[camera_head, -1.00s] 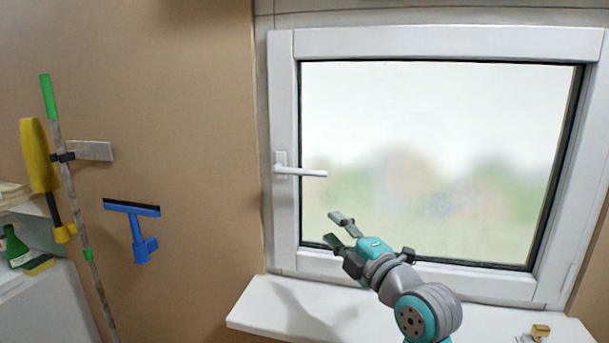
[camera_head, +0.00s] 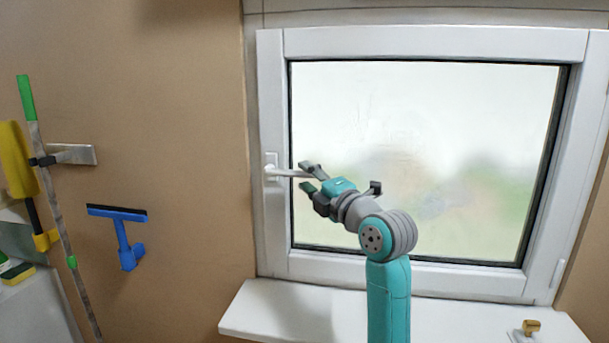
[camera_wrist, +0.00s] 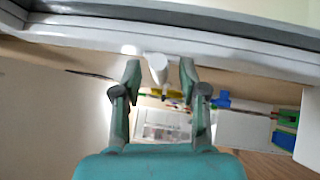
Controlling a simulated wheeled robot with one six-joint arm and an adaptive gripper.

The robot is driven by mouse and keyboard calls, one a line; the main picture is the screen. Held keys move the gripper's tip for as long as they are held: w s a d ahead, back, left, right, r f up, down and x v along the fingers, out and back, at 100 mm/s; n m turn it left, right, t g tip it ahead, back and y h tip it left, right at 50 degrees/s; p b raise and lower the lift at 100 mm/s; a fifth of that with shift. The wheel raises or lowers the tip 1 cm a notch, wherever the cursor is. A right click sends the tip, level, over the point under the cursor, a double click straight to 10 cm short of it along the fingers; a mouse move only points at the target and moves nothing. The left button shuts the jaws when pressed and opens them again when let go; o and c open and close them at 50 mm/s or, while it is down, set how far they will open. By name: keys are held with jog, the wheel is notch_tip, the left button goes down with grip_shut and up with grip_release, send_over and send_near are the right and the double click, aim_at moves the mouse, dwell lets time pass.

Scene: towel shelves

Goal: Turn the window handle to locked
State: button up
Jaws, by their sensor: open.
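The white window handle (camera_head: 285,172) sits on the left side of the white window frame (camera_head: 270,219). Its lever points right, horizontal. My gripper (camera_head: 305,177) is open at the lever's right end in the head view. In the wrist view the handle (camera_wrist: 158,68) shows between the two open fingertips of my gripper (camera_wrist: 160,75), with small gaps on both sides. The lever's tip is partly hidden by my fingers in the head view. The window looks closed.
A white sill (camera_head: 270,309) runs below the window, with a small brass-coloured object (camera_head: 530,327) at its right end. A blue squeegee (camera_head: 124,238) and a pole (camera_head: 58,200) are on the left wall. The space before the glass is otherwise free.

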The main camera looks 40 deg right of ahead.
jog(key=shift+w+d+r, duration=0.1)
jog(key=shift+w+r, duration=0.1)
jog(key=shift+w, duration=0.95)
grip_shut()
